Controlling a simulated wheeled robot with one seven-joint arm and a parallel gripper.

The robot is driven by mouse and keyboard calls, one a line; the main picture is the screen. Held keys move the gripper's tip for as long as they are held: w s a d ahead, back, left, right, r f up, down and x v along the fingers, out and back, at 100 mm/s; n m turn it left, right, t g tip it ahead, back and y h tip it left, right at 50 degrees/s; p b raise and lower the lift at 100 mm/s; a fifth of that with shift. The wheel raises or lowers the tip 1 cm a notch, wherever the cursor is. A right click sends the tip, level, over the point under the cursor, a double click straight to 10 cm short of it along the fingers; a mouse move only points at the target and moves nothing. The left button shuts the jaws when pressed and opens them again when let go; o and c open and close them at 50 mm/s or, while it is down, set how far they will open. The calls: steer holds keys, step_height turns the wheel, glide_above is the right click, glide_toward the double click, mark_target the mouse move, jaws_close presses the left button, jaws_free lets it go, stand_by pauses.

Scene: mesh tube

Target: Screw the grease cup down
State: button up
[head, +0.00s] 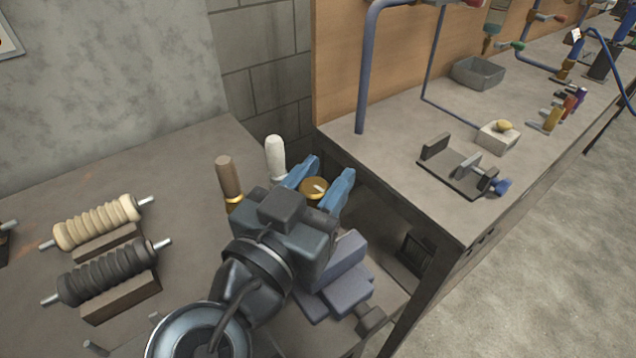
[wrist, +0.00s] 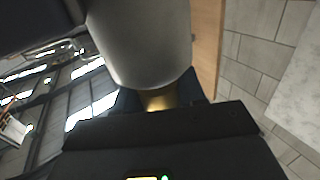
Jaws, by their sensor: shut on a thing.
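The grease cup (head: 313,187) shows as a round brass top with a pale mark, between the blue fingers of my gripper (head: 322,178). My gripper is shut on it, near the corner between the two benches. My wrist and gripper body hide what lies beneath the cup. In the wrist view, a strip of the brass cup (wrist: 160,100) shows between the dark blue fingertips (wrist: 161,98). A large grey rounded shape (wrist: 145,45) hides most of it there; I cannot tell what that shape is.
A brown-handled tool (head: 229,175) and a white-handled tool (head: 275,157) stand upright close left of my gripper. A blue-grey vise-like block (head: 340,280) sits right of my wrist. Two ribbed rollers (head: 97,222) lie on the left bench. The right bench (head: 400,150) carries pipes and fixtures.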

steer(key=m+g+h, duration=0.3)
steer(key=g+h, duration=0.1)
steer(key=m+g+h, duration=0.2)
steer(key=shift+s+d+f+m, duration=0.15)
steer(key=shift+s+d+m, duration=0.1)
steer(key=shift+d+m, duration=0.05)
steer(key=m+g+h, duration=0.1)
steer(key=g, duration=0.1)
steer(key=m+g+h+b, duration=0.1)
steer(key=m+g, duration=0.1)
steer(key=g, duration=0.1)
steer(key=s+m+g, duration=0.1)
steer(key=g, duration=0.1)
steer(key=shift+d+m+h+b, duration=0.15)
steer(key=shift+m+h+b, duration=0.2)
steer(key=shift+m+h, duration=0.05)
steer(key=shift+g, duration=0.5)
steer(key=o, duration=1)
steer(key=shift+c, duration=0.2)
